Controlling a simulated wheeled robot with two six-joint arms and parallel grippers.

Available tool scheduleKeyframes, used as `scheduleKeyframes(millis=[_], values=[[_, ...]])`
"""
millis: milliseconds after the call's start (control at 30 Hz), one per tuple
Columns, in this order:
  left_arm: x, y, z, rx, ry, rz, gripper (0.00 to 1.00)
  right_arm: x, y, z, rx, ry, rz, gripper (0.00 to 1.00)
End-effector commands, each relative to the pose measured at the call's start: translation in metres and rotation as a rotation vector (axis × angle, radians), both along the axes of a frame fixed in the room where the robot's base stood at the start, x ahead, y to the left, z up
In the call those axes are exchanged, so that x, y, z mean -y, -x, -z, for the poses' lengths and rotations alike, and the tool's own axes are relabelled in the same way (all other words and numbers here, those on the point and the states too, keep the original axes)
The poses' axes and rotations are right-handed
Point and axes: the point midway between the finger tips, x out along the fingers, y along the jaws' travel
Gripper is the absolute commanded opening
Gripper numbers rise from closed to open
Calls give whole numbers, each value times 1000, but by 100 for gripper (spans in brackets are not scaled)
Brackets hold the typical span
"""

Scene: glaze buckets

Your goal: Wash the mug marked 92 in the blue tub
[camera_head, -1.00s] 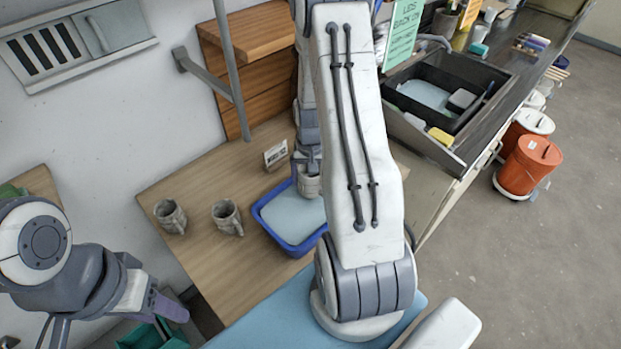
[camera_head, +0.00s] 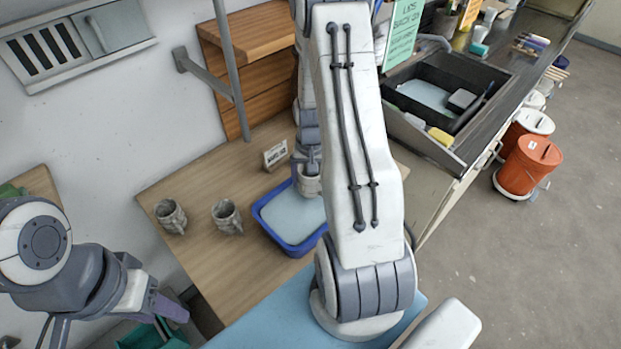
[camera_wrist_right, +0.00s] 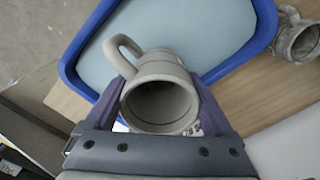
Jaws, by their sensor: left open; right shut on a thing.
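My right gripper (camera_wrist_right: 165,110) is shut on a grey mug (camera_wrist_right: 160,88), whose handle points to the upper left in the right wrist view. The same mug (camera_head: 310,184) shows in the head view at the right side of the blue tub (camera_head: 266,229), partly hidden by my arm. In the right wrist view the tub (camera_wrist_right: 262,30) lies behind the mug; I cannot tell whether they touch. The tub holds pale blue water (camera_head: 291,214). No number is legible on the held mug. My left gripper (camera_head: 113,322) is open and empty at the lower left, away from the table.
Two similar grey mugs, one at the left (camera_head: 171,217) and one nearer the tub (camera_head: 227,217), stand on the wooden table (camera_head: 220,270). A dark sink (camera_head: 455,85) is at the right, with orange buckets (camera_head: 530,165) on the floor.

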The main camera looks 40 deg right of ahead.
Motion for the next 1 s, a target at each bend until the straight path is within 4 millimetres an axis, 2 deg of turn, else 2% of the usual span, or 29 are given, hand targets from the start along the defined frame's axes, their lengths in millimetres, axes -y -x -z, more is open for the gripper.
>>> scheduleKeyframes(millis=[333,700,1000], values=[[0,0,-5,0,0,0,50,0,0,-5,1,1,0,10],[0,0,-38,0,0,0,50,0,0,-47,1,1,0,10],[0,0,-37,0,0,0,50,0,0,-47,0,0,0,10]])
